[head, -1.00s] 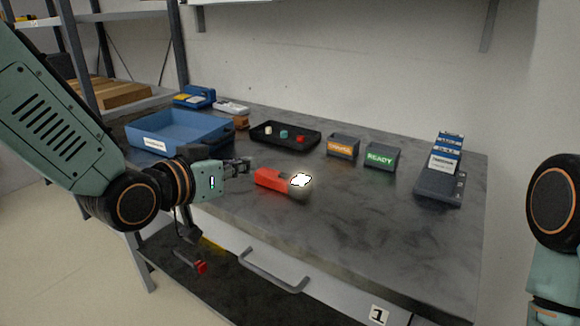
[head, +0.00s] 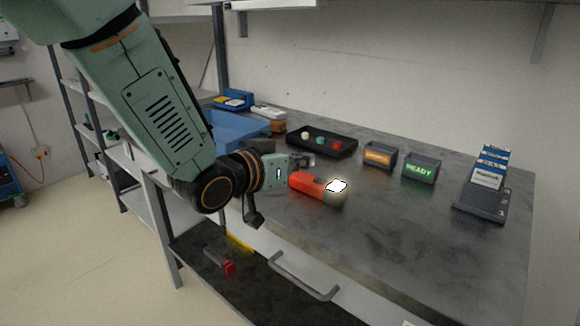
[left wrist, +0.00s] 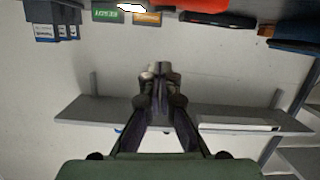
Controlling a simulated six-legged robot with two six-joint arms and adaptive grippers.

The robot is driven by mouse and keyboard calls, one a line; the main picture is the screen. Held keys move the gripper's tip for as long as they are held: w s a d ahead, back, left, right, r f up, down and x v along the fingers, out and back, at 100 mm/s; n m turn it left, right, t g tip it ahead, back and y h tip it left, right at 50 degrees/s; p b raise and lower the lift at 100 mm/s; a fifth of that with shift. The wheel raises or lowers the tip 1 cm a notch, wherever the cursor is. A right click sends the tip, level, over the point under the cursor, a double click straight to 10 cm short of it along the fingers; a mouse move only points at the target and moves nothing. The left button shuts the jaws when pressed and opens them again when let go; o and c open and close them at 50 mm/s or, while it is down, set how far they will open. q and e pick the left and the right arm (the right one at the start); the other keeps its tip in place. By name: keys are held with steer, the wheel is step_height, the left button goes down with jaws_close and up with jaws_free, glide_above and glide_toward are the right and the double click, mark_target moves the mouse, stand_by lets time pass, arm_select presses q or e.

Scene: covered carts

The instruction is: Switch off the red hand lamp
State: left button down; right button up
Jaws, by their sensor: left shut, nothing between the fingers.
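The red hand lamp (head: 308,184) lies on the grey worktop, its lens end (head: 337,187) to the right and glowing white, so it is lit. My left gripper (head: 306,161) is shut and empty, just behind and above the lamp's left end in the head view. I cannot tell whether it touches the lamp. In the left wrist view the shut fingers (left wrist: 159,70) point at the wall, and the lamp (left wrist: 200,5) shows at the top edge, apart from them in the picture. The lamp's switch is not clear to me. My right gripper is not in view.
A black tray (head: 294,148) with several coloured pieces stands behind the lamp. A blue bin (head: 228,126) is partly hidden by my left arm. Two small labelled boxes, orange (head: 379,156) and green READY (head: 421,168), stand to the right. The worktop's front right is clear.

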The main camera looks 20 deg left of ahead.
arm_select(q)
steer(key=b, duration=0.1)
glide_above(317, 186)
steer(key=shift+s+a+f, duration=0.15)
steer(key=shift+f, duration=0.25)
steer(key=shift+s+a+f, duration=0.15)
steer(key=shift+f, duration=0.2)
step_height(317, 186, down, 2)
steer(key=shift+s+d+f+b, duration=0.15)
steer(key=shift+f+b, duration=0.1)
steer(key=shift+b, duration=0.25)
steer(key=shift+f, duration=0.5)
steer(key=shift+d, duration=0.1)
